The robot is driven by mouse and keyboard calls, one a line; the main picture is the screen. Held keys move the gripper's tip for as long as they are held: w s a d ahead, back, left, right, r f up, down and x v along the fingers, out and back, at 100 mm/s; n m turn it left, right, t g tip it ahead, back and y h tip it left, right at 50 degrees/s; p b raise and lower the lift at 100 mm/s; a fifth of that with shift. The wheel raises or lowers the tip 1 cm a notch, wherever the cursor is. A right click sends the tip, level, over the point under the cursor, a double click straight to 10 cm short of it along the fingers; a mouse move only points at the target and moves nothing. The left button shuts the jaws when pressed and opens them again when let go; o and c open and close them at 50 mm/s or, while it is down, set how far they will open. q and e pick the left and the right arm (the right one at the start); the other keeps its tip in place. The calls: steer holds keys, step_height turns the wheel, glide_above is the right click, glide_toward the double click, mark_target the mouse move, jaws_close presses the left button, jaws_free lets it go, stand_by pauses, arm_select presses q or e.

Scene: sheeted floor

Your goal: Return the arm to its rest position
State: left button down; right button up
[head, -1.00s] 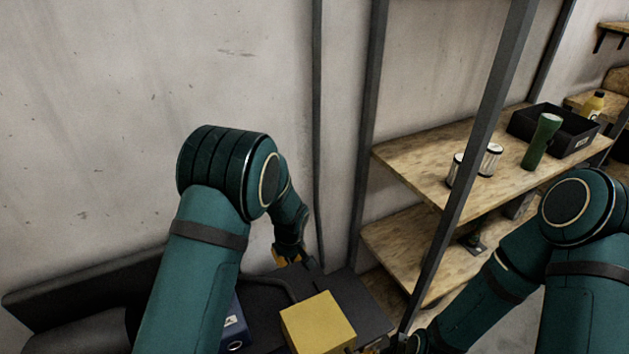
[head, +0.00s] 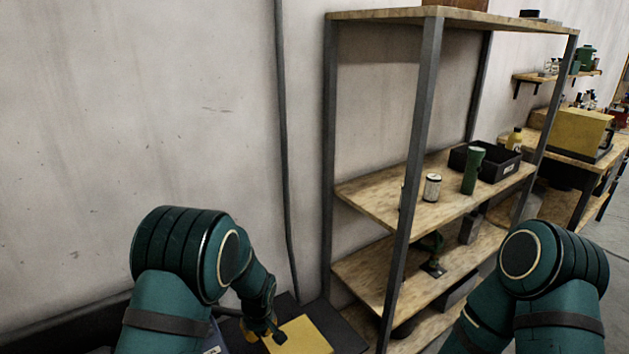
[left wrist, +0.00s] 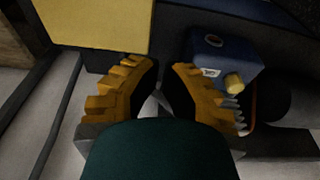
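My left arm (head: 185,255) comes up from the lower left of the head view and bends down at the elbow. My left gripper (head: 265,328) is low in that view, beside a yellow block (head: 300,338). In the left wrist view the two orange, ridged fingers of the left gripper (left wrist: 163,68) stand apart with nothing between them. The yellow block (left wrist: 95,22) and a blue box (left wrist: 222,62) with a yellow knob lie beyond the fingertips. My right arm (head: 545,265) is bent at the lower right; its gripper is out of the picture.
A metal-framed shelf unit (head: 425,130) with wooden boards stands right of centre. It holds a green cylinder (head: 473,170), a white can (head: 432,187) and a black bin (head: 508,165). A bare wall (head: 140,110) fills the left. A workbench (head: 565,150) stands at the far right.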

arm_select(q)
steer(key=s+d+f+m+h, duration=0.1)
steer(key=s+f+m+h, duration=0.15)
steer(key=s+f, duration=0.65)
steer(key=s+d+r+m+h, duration=0.2)
steer(key=s+d, duration=0.1)
steer(key=s, duration=1.1)
steer(key=shift+s+r, duration=0.15)
steer(key=shift+s, duration=0.25)
steer(key=shift+m+h, duration=0.25)
